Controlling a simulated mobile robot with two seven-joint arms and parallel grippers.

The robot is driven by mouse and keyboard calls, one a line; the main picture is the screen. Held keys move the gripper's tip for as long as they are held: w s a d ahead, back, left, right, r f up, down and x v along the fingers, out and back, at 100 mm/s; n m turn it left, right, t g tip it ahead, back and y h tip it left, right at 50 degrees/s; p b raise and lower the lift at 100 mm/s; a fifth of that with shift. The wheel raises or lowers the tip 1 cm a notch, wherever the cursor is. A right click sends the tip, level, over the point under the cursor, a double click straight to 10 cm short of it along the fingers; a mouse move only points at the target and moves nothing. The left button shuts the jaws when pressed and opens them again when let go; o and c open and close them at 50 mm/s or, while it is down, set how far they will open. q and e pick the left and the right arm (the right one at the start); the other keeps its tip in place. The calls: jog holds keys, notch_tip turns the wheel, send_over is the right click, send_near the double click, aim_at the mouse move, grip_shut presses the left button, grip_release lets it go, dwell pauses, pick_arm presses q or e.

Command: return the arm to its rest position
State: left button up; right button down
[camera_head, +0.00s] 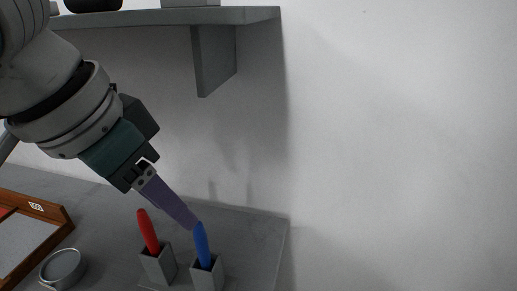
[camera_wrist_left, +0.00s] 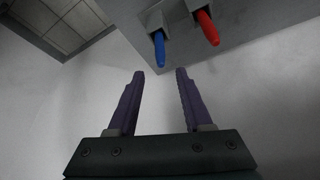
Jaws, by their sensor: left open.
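My left gripper (camera_head: 190,222) comes in from the left in the head view, its purple fingers pointing down and right. In the left wrist view my left gripper (camera_wrist_left: 160,75) has its two fingers spread apart with nothing between them. The fingertips appear close to the top of the blue marker (camera_head: 202,245); whether they touch cannot be told from the head view. The blue marker also shows in the left wrist view (camera_wrist_left: 159,50), beyond the fingertips. My right gripper is in neither view.
A red marker (camera_head: 148,232) stands in a grey holder (camera_head: 159,268) beside the blue marker's holder (camera_head: 208,278). A round metal tin (camera_head: 63,268) and a wood-framed board (camera_head: 62,218) lie left. A grey shelf (camera_head: 250,15) with a bracket (camera_head: 213,60) hangs above. The right side shows bare wall.

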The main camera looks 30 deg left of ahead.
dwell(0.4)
pick_arm(q)
jog(key=s+d+f+m+h+p, duration=0.1)
jog(key=s+d+f+h, duration=0.1)
jog(key=s+d, duration=0.35)
jog(key=s+a+f+g+y+p, duration=0.1)
jog(key=s+a+y+p, duration=0.15)
jog(key=s, duration=0.45)
notch_tip(320, 180, up, 36)
jog(key=p, duration=3.6)
jog(key=shift+w+d+f+n, duration=0.2)
jog(key=shift+w+d+n, duration=0.05)
jog(key=shift+w+n, duration=0.15)
